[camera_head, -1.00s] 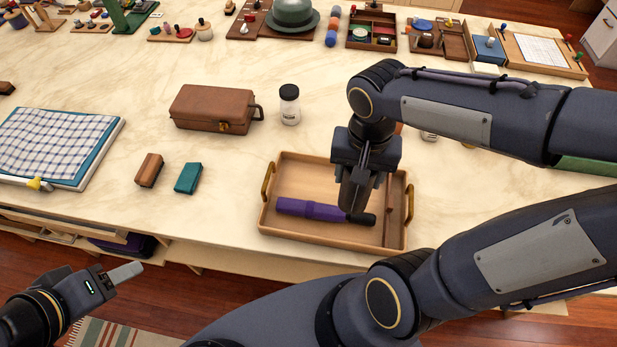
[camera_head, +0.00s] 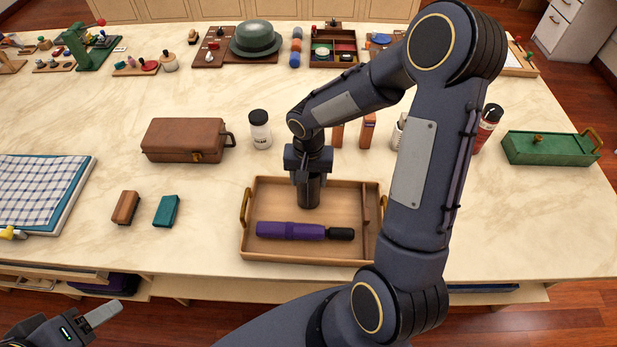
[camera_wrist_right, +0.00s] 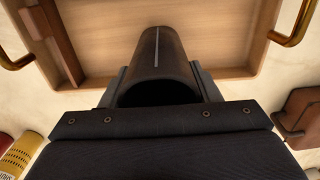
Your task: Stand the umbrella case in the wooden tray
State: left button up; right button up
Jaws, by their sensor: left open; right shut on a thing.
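The umbrella case is a dark brown tube (camera_head: 309,193), roughly upright over the back-middle floor of the wooden tray (camera_head: 258,190). I cannot tell whether its base touches the floor. My right gripper (camera_head: 308,178) is shut on its upper part, pointing down. In the right wrist view the case (camera_wrist_right: 158,58) sits between the fingers, its dark mouth close to the palm and its length reaching toward the tray (camera_wrist_right: 225,50). A purple umbrella (camera_head: 290,231) with a black handle lies in the tray's front part. My left gripper (camera_head: 101,314) is open and empty, off the table's front edge at lower left.
A divider (camera_head: 366,208) splits off the tray's right side; brass handles are at both ends. A brown case (camera_head: 185,139) and a white jar (camera_head: 260,130) stand behind. Two small blocks, brown (camera_head: 125,207) and teal (camera_head: 166,210), lie left. A green box (camera_head: 550,148) is right.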

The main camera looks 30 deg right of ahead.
jog(key=shift+f, duration=0.3)
jog(key=shift+f, duration=0.2)
jog(key=o, duration=1)
jog(key=shift+r, duration=0.1)
notch_tip(320, 180, up, 11)
jog(key=s+a+r+n+t+y, duration=0.1)
jog(key=s+r+t, duration=0.1)
jog(key=s, duration=0.4)
jog(key=s+a+r+n+t+y, duration=0.1)
jog(key=s+a+r+n, duration=0.1)
jog(key=s, duration=0.4)
jog(key=s+a+r+n+t+y, duration=0.1)
jog(key=s+r+n+t, duration=0.1)
jog(key=s, duration=0.4)
jog(key=shift+a+r+t+y, duration=0.3)
jog(key=shift+a+r+y, duration=0.1)
jog(key=shift+r, duration=0.25)
